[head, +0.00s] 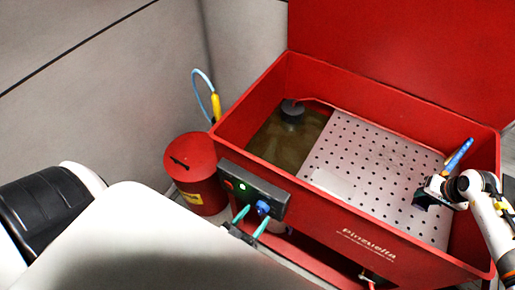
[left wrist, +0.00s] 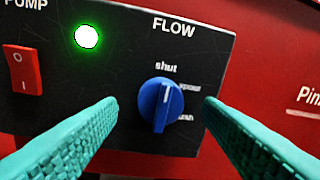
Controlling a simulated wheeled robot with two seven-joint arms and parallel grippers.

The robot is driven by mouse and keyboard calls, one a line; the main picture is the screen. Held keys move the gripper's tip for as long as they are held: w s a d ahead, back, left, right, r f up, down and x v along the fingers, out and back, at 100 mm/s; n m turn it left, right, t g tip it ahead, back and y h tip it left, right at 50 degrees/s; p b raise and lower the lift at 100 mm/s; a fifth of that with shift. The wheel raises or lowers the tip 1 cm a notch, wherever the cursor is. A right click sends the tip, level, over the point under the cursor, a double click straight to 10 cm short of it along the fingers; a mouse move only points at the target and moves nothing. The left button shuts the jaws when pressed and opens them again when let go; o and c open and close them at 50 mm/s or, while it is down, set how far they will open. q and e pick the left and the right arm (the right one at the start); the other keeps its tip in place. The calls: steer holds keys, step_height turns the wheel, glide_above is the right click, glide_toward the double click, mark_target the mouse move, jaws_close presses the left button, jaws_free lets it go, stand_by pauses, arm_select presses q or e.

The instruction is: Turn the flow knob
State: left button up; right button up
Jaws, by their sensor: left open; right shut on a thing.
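The blue flow knob (left wrist: 160,106) sits on the black control panel (left wrist: 60,115) under the word FLOW. Its white mark points up, close to the "shut" label. In the head view the knob (head: 263,208) is at the panel's right part. My left gripper (head: 251,214) is open, with its teal fingers in front of the panel. In the left wrist view its fingertips (left wrist: 161,103) stand to either side of the knob, apart from it. My right gripper (head: 441,187) is shut on a blue-handled tool (head: 459,154) over the basin; the tool's exact kind is hard to tell.
A red pump switch (left wrist: 22,70) and a lit green lamp (left wrist: 87,37) are left of the knob. The red wash basin (head: 390,245) holds a perforated plate (head: 365,160) and murky liquid (head: 285,140). A red drum (head: 193,165) stands left of it.

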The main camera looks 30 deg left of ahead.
arm_select(q)
steer(key=shift+w+d, duration=0.1)
steer(key=shift+w, duration=1)
steer(key=c, duration=1)
steer(key=shift+o, duration=0.2)
steer(key=shift+m, duration=0.4)
steer(key=m, duration=0.5)
steer(key=shift+g, duration=0.3)
steer(key=m+y, duration=0.1)
steer(key=m, duration=0.4)
steer(key=shift+d+m, duration=0.15)
steer(key=shift+m, duration=0.15)
